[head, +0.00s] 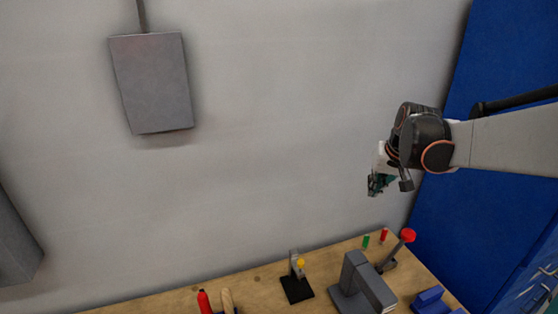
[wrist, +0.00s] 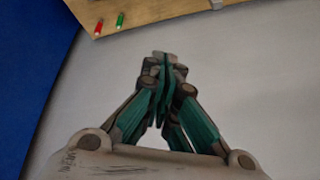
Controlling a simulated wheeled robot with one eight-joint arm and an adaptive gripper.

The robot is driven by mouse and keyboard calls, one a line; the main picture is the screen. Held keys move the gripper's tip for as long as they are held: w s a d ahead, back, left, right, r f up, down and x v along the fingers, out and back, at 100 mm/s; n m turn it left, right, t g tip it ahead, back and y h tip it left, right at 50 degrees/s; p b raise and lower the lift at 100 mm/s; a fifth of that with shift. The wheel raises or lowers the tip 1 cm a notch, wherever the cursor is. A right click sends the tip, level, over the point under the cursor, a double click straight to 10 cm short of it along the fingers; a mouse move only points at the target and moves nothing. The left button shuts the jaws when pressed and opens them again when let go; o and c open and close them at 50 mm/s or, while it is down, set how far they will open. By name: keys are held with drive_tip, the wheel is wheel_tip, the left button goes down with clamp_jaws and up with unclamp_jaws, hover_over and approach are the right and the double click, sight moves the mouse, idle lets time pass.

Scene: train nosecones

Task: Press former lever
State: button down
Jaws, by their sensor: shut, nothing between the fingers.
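The former (head: 358,284) is a grey machine on the wooden bench at the lower right of the head view. Its lever (head: 396,251) is a grey arm that slants up to the right and ends in a red ball knob (head: 407,235). My gripper (head: 376,188) is above the bench, in front of the wall, higher than the knob and a little left of it, apart from it. In the wrist view my gripper (wrist: 166,65) has its green fingers together, with nothing between them. The lever is not clearly visible in the wrist view.
A small black-based stand with a yellow knob (head: 301,264) is left of the former. Green (head: 366,241) and red (head: 383,235) pieces stand behind it. Blue blocks (head: 432,299) lie to its right. A red bottle-like item (head: 203,301) is at front left. A blue panel (head: 440,190) borders the right.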

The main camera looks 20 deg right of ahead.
drive_tip(key=s+d+g+h+p, duration=0.1)
drive_tip(key=s+d+p, duration=0.1)
drive_tip(key=s+d, duration=0.3)
drive_tip(key=d, duration=0.4)
drive_tip(key=shift+r, duration=0.35)
drive_tip(key=shift+d+f, duration=0.1)
wheel_tip(320, 180, down, 9)
drive_tip(key=p, duration=0.2)
drive_tip(key=shift+s+f, duration=0.15)
drive_tip(key=shift+s, duration=0.15)
drive_tip(key=shift+s+a, duration=0.1)
drive_tip(key=shift+a, duration=0.1)
drive_tip(key=shift+s+d, duration=0.1)
